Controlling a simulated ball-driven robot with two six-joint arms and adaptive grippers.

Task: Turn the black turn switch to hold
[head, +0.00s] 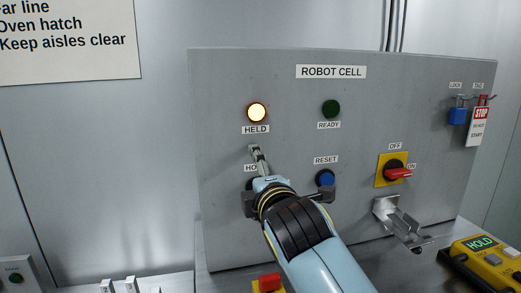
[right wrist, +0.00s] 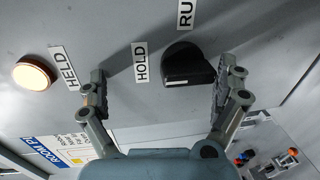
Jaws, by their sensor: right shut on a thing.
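The black turn switch (right wrist: 188,68) shows in the right wrist view, with a white mark on its handle edge. It sits beside the HOLD label (right wrist: 140,62), with the RUN label (right wrist: 185,14) above it. I cannot tell for sure which label the handle points to. In the head view my right gripper (head: 258,165) hides most of the switch. My left gripper is not in view.
On the grey panel (head: 225,75) the HELD lamp (head: 257,112) is lit and the READY lamp (head: 331,109) is dark. A blue RESET button (head: 325,178), a red-handled switch (head: 398,174) and a metal bracket (head: 400,220) are to the right. A yellow pendant (head: 485,260) reads HOLD.

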